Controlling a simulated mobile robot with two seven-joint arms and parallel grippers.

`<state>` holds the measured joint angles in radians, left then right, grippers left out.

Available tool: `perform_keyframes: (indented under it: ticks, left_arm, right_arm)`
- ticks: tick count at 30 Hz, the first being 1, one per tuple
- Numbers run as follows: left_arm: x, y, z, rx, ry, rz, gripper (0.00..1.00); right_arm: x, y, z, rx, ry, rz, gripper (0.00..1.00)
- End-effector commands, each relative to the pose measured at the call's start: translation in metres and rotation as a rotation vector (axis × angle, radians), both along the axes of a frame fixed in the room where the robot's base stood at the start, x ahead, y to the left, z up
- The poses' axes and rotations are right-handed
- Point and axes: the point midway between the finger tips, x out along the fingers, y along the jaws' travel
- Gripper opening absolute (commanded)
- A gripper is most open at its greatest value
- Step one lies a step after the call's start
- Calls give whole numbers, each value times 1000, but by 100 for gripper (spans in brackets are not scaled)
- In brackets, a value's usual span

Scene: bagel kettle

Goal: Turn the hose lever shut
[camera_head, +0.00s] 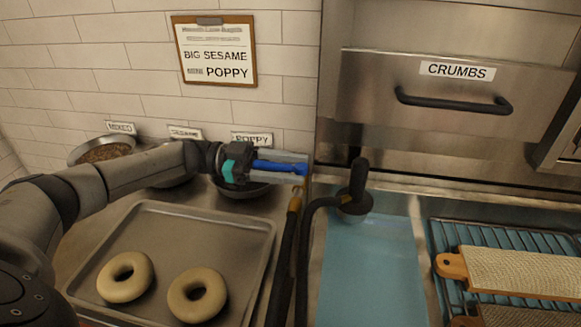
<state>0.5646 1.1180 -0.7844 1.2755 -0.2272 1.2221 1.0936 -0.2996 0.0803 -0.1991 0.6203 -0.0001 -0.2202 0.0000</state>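My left gripper (300,168) reaches in from the left and points right, above the poppy bowl (243,191). A blue strip lies along its grey fingers; I cannot tell whether this is part of the gripper or something between the fingers. A black hose (306,225) bends down from an upright black fitting (357,185) to the right of the gripper. A brass-coloured end (295,203) of a dark bar shows just below the fingertips. I cannot make out clearly which part is the hose lever. My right gripper is out of view.
A metal tray (150,211) with two bagels lies below my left arm. Blue water (370,265) fills a basin at the middle front. A rack (515,238) with burlap-covered boards (525,270) is at right. A steel crumbs drawer (440,125) stands behind.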

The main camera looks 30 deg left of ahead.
Motion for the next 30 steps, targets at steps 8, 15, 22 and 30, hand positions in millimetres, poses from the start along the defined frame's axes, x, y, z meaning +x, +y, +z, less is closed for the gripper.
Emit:
perform_keyframes:
  ticks: [8,15,22,30]
  left_arm:
    - [-2,4,-1,-1,3,-2,51]
    - [-14,44,-2,2,3,4,51]
    - [-30,91,-2,0,1,3,51]
    - [-43,128,-1,0,-1,1,51]
  right_arm:
    - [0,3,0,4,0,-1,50]
    - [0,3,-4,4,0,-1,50]
    - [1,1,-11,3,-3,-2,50]
    - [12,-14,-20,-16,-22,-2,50]
